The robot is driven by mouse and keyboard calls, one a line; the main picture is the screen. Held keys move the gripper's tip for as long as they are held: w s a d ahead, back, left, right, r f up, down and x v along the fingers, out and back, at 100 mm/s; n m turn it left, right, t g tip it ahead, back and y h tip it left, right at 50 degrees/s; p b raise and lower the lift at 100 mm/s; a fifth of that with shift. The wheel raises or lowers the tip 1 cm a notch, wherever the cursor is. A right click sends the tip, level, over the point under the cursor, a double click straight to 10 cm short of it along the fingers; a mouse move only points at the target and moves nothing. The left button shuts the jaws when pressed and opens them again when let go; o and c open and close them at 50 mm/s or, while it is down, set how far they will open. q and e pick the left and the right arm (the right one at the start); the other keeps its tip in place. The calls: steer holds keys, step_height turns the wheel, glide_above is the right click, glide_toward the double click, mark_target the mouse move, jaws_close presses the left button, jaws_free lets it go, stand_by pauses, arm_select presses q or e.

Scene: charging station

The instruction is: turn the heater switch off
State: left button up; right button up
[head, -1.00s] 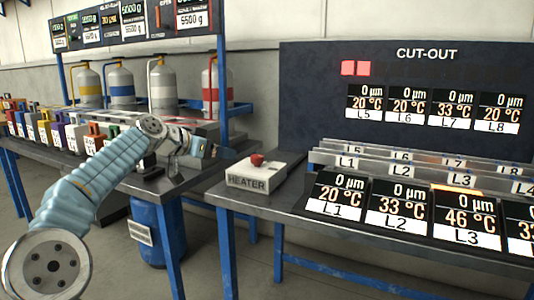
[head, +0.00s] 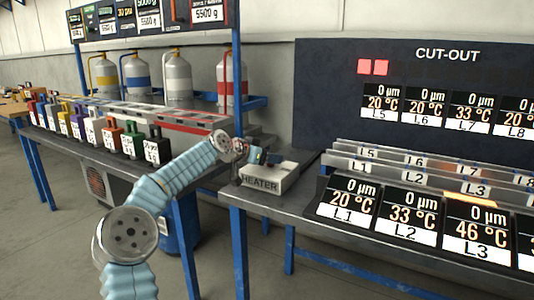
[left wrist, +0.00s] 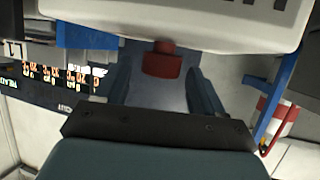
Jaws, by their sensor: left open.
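The heater box (head: 262,183) is a pale box labelled HEATER at the left end of the right-hand bench. In the head view my left gripper (head: 268,157) is over its top, and the red switch there is hidden. In the left wrist view the scene is upside down, and the heater box (left wrist: 190,25) fills the top. Its red switch (left wrist: 162,62) shows between the two spread fingers of my left gripper (left wrist: 162,88), with gaps on both sides. The gripper is open and holds nothing. Which way the switch is set cannot be told. My right gripper is out of view.
The CUT-OUT board (head: 420,95) stands behind the right bench. Several lane displays (head: 410,215) cover the bench right of the heater box. The left bench (head: 110,160) carries several coloured labelled blocks, with gas cylinders (head: 178,80) behind.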

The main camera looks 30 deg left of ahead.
arm_select(q)
steer(key=c, duration=1.1)
steer(key=shift+o, duration=0.2)
